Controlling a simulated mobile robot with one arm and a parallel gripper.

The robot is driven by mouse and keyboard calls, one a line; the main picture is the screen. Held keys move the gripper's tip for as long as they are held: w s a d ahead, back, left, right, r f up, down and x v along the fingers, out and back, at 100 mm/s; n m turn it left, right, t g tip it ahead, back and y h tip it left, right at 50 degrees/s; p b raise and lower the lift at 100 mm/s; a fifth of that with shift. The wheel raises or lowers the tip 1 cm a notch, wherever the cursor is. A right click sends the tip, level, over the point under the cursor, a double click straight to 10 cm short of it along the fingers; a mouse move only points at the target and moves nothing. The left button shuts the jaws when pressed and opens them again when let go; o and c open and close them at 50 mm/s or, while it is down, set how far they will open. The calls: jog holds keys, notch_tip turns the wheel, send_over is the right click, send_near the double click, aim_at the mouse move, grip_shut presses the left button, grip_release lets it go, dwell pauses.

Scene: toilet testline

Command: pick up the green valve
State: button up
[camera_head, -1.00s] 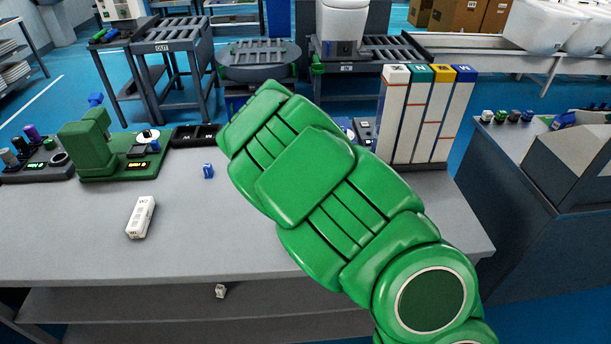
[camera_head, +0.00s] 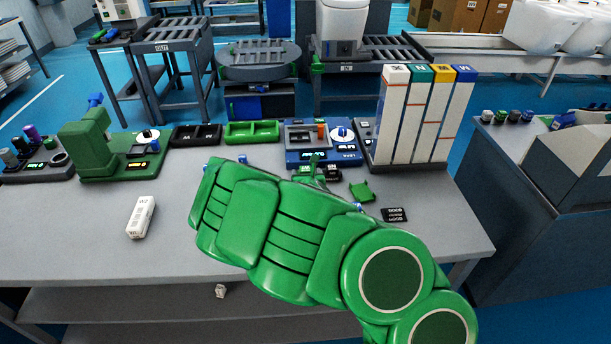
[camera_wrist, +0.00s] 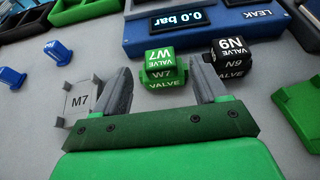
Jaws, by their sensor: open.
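The green valve (camera_wrist: 163,70), marked W7, sits on the grey bench top in the wrist view. My gripper (camera_wrist: 160,66) is open, with one grey finger on each side of the valve and the valve near the fingertips. The fingers appear apart from it, and nothing is held. A black valve (camera_wrist: 232,62), marked N9, stands just right of the right finger. In the head view my green arm reaches over the bench, and I cannot clearly make out the green valve there.
A blue test station (camera_head: 322,157) stands behind the valves, with a green tray (camera_head: 251,131) to its left. A piece marked M7 (camera_wrist: 80,100) lies left of my left finger, with small blue parts (camera_wrist: 60,50) beyond. A green bracket (camera_head: 361,192) lies to the right.

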aim_at(306, 170)
jog(key=shift+x, duration=3.45)
jog(key=c, duration=0.8)
